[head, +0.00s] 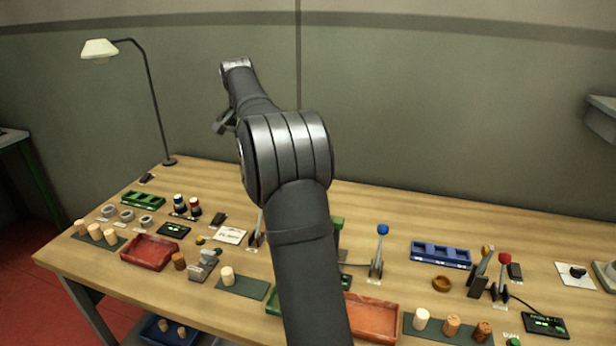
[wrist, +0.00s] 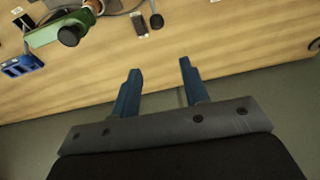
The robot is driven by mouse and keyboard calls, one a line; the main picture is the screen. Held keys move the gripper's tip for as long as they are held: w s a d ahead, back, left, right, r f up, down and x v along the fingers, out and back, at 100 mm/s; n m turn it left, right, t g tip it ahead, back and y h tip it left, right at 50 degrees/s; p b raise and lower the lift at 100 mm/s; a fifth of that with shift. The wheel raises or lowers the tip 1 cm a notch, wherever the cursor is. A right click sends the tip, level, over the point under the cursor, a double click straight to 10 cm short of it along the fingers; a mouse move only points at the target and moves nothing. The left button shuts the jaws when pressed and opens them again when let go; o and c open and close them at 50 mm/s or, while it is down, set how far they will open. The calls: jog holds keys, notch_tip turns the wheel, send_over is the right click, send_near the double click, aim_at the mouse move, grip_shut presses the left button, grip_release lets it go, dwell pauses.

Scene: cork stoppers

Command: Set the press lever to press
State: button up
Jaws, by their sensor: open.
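Several levers stand on the bench in the head view. One has a blue ball knob (head: 383,230) right of my arm, and one has a red ball knob (head: 505,258) further right. Another lever (head: 257,232) is partly hidden by my arm. I cannot read which label says press. A green part (head: 338,224) shows just behind my arm. In the wrist view my gripper (wrist: 158,66) is open and empty, its blue fingers apart and touching nothing. A green part with a black round end (wrist: 68,36) lies beyond the fingers at upper left.
A blue tray (head: 440,254), a red tray (head: 150,252) and an orange-red tray (head: 372,318) sit on the bench. Cork stoppers (head: 452,326) stand on dark mats. A desk lamp (head: 150,80) rises at the back left. Bare wood lies along the back of the bench.

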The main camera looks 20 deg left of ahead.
jog(key=shift+a+f+y, duration=0.5)
jog(key=shift+a+f, duration=0.4)
jog(key=shift+f, duration=0.15)
jog(key=c, duration=0.7)
jog(key=a+f+y, duration=0.1)
jog(key=f, duration=0.1)
jog(key=a+f+m+t+y, duration=0.1)
jog(key=a+f, duration=0.1)
jog(key=a+f+m+y, duration=0.1)
jog(key=f, duration=0.1)
jog(key=shift+s+a+t, duration=0.3)
jog(key=shift+s+a, duration=0.05)
jog(key=shift+a, duration=0.05)
grip_shut()
notch_tip(320, 180, down, 5)
jog(key=s+a+m+t+y, duration=0.1)
jog(key=s+m+t+y, duration=0.1)
jog(key=m+t+y, duration=0.15)
jog(key=s+d+f+m+t+h, duration=0.2)
jog(key=d+m+t, duration=0.1)
jog(key=d+m, duration=0.2)
jog(key=s+d+f+m+t+h, duration=0.1)
jog(key=s+d+f+m+t, duration=0.1)
jog(key=d+m, duration=0.3)
jog(key=d+t, duration=0.1)
jog(key=d, duration=0.2)
jog(key=shift+d+h, duration=0.3)
jog(key=shift+h, duration=0.05)
jog(key=shift+f+t, duration=0.1)
jog(key=shift+t, duration=0.15)
